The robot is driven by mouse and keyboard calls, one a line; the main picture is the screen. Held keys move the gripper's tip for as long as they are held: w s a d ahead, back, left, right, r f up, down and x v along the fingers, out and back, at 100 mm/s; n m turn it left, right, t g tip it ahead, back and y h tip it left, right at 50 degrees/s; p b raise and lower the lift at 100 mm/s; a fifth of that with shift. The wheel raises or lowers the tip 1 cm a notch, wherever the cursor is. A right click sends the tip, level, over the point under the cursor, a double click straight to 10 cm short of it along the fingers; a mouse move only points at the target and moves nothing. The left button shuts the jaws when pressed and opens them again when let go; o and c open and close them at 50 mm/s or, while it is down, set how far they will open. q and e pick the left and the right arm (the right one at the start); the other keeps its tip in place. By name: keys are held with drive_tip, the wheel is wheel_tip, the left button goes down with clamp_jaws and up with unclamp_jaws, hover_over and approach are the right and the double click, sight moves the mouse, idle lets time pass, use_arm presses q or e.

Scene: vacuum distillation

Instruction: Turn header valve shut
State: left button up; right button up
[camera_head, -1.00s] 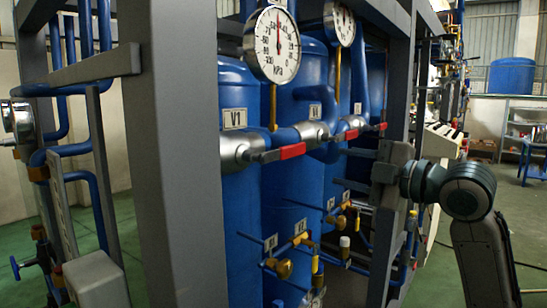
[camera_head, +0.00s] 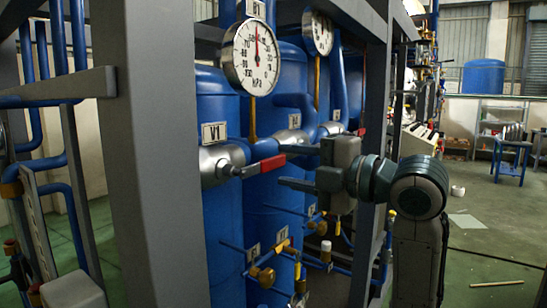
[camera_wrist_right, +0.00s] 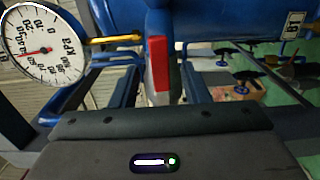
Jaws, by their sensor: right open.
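A silver valve body (camera_head: 218,165) beside the V1 label sits on a blue pipe and carries a lever with a red grip (camera_head: 273,164). The lever points right, roughly along the pipe. My right gripper (camera_head: 287,167) is open, its fingers pointing left, one above and one below the level of the red grip's end. In the right wrist view the red grip (camera_wrist_right: 160,65) shows between the two open fingers (camera_wrist_right: 160,80), with gaps on both sides. I cannot tell whether they touch it. My left gripper is out of view.
A round dial gauge (camera_head: 251,57) stands above the valve, on a brass stem. A grey frame post (camera_head: 160,170) stands left of the valve and another (camera_head: 378,100) behind my right gripper. Small brass valves (camera_head: 265,275) sit below.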

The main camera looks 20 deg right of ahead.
sight(276, 163)
drive_tip(key=shift+p+x, duration=0.45)
drive_tip(key=shift+x, duration=1.7)
clamp_jaws()
